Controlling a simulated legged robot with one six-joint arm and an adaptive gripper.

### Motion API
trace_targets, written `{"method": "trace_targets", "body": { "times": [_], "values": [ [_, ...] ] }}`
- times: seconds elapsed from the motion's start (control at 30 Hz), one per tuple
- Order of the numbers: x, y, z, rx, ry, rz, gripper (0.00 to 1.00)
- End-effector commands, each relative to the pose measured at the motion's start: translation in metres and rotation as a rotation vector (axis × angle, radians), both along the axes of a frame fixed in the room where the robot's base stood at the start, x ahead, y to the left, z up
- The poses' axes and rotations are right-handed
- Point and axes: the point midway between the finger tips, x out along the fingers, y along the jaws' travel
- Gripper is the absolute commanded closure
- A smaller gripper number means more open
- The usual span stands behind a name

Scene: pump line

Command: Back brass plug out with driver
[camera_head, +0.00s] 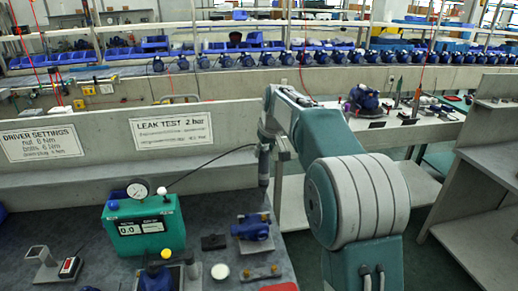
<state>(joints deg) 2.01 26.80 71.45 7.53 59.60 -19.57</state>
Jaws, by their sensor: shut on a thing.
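My gripper (266,138) is at the end of my arm, left of its large white-ringed joint, and points down in front of the low wall. It is shut on a dark upright driver (264,168). The driver's lower end is above the pump, with a gap that is hard to judge. The brass plug is too small to tell apart on the pump. A brass-coloured strip (260,273) with small parts lies in front of the pump.
A green tester (146,226) with a gauge (138,190) stands left of the pump. A black block (213,242) and a white disc (220,271) lie between them. A yellow-topped part (166,254) stands in front. A second bench (400,128) is behind my arm.

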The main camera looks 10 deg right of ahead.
Motion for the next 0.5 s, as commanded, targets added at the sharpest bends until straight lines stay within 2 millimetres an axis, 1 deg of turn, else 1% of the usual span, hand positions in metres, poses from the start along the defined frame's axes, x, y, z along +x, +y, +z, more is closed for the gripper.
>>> {"method": "trace_targets", "body": {
  "times": [0.13,0.5],
  "values": [
    [0.000,-0.001,-0.007,0.001,-0.001,0.000,1.00],
    [0.000,0.001,-0.040,0.000,0.000,0.001,1.00]
  ]
}}
